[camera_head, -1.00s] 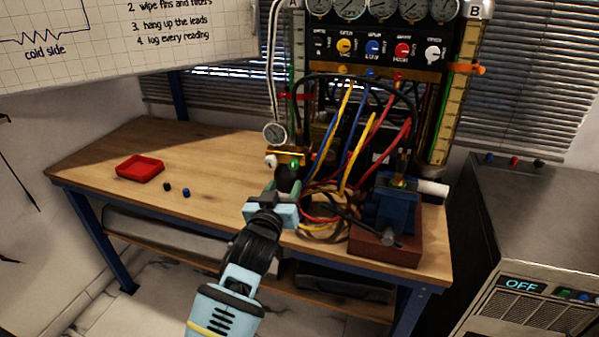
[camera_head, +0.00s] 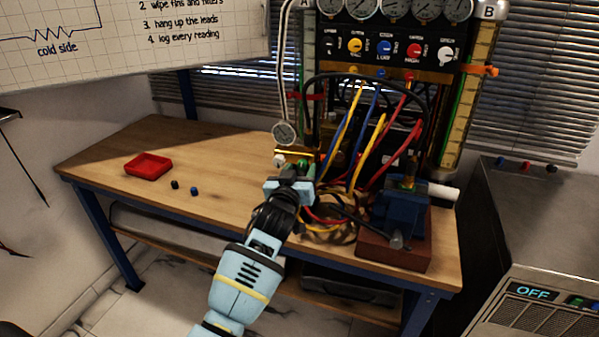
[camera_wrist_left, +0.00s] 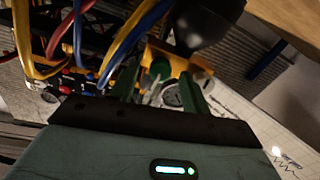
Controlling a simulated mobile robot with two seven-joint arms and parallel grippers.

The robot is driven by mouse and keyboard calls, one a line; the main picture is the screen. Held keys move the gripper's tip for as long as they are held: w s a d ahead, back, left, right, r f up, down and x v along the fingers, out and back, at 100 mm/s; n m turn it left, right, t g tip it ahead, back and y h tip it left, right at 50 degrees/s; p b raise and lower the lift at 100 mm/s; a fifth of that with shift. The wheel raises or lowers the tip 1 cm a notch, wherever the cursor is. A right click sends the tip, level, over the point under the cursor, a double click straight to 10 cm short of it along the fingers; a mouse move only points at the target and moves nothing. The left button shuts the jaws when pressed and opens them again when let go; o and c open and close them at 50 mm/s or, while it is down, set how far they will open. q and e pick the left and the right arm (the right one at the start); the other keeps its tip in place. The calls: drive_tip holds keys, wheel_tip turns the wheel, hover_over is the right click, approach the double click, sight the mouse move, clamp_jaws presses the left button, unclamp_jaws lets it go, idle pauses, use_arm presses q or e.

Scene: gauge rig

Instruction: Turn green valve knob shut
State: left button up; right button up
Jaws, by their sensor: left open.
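The green valve knob (camera_head: 303,163) is at the left foot of the gauge rig, on a yellow brass block (camera_head: 291,153). My left gripper (camera_head: 297,174) is just in front of it, open, and partly covers the area below the knob. In the left wrist view the green knob (camera_wrist_left: 160,68) lies between the two open fingers (camera_wrist_left: 160,88), near their tips. I cannot tell whether the fingers touch it. A dark rounded black part (camera_wrist_left: 205,25) is close beside the fingers there. My right gripper is not in view.
Coloured hoses (camera_head: 365,130) hang close on the right of my left gripper. A blue vise (camera_head: 405,212) stands on a reddish base to the right. A red tray (camera_head: 148,166) and two small caps (camera_head: 184,187) lie on the bench's left, with clear wood around.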

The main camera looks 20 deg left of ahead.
use_arm(q)
drive_tip(key=c, duration=1)
drive_tip(key=shift+m, duration=0.5)
drive_tip(key=m+p, duration=0.1)
drive_tip(key=m, duration=0.2)
drive_tip(key=shift+r+m, duration=0.1)
drive_tip(key=shift+m, duration=0.3)
drive_tip(key=m+p, duration=0.1)
drive_tip(key=m, duration=0.3)
drive_tip(key=shift+m, duration=0.3)
drive_tip(key=m, duration=0.4)
drive_tip(key=shift+p, duration=0.3)
drive_tip(key=shift+m, duration=2.2)
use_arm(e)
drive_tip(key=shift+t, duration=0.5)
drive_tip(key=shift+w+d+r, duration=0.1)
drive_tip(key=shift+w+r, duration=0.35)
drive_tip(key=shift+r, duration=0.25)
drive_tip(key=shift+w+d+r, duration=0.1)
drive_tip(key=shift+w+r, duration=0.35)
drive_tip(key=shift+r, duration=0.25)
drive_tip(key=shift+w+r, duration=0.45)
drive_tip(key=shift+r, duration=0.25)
